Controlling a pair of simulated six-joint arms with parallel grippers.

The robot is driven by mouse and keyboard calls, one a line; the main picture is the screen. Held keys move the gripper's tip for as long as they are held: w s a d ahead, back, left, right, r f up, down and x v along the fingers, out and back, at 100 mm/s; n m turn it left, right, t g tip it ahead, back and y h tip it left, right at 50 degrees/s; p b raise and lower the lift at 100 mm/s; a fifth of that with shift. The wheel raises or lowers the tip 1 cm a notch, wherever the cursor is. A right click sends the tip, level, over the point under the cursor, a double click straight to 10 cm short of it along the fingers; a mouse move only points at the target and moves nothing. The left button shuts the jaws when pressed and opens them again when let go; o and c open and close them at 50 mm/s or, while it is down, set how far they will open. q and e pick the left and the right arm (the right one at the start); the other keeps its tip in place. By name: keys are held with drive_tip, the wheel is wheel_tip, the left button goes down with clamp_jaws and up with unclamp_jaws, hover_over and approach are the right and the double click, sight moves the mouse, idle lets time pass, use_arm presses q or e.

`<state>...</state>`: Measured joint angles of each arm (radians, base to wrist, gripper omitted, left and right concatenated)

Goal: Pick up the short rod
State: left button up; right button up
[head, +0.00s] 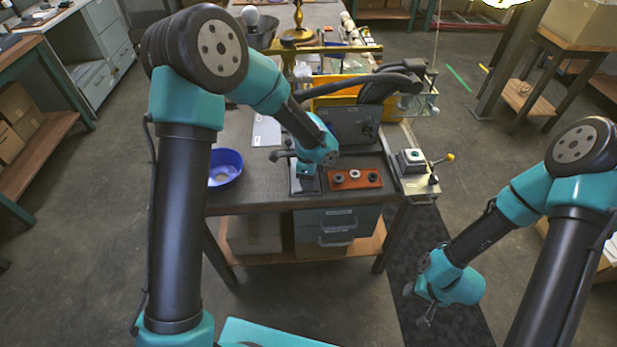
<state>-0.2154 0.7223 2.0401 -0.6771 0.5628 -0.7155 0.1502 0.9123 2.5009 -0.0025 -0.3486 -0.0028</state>
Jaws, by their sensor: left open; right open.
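I cannot make out the short rod for certain; it may be hidden by my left arm or too small to tell. My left gripper (288,163) is open above the near part of the workbench (250,192), by a dark flat tray (305,187). Its wrist covers part of that tray, so I cannot tell what lies there. My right gripper (418,306) is open and hangs low over the dark floor mat, in front of and to the right of the bench, away from the parts.
A red-brown block (368,183) with round dark and light fittings lies right of the tray. A blue bowl (228,160) stands left. A brass lamp stand (299,32) and yellow bin (345,100) stand behind.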

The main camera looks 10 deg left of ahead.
use_arm(q)
drive_tip(key=shift+c, duration=0.3)
drive_tip(key=c, duration=0.6)
drive_tip(key=shift+r, duration=0.1)
drive_tip(key=shift+c, duration=0.2)
drive_tip(key=shift+r, duration=0.9)
drive_tip(key=shift+s+r, duration=0.1)
drive_tip(key=shift+r, duration=0.75)
drive_tip(key=s+d+r, duration=0.1)
drive_tip(key=s+d, duration=0.3)
drive_tip(key=s, duration=1.1)
drive_tip(key=shift+s+r, duration=0.15)
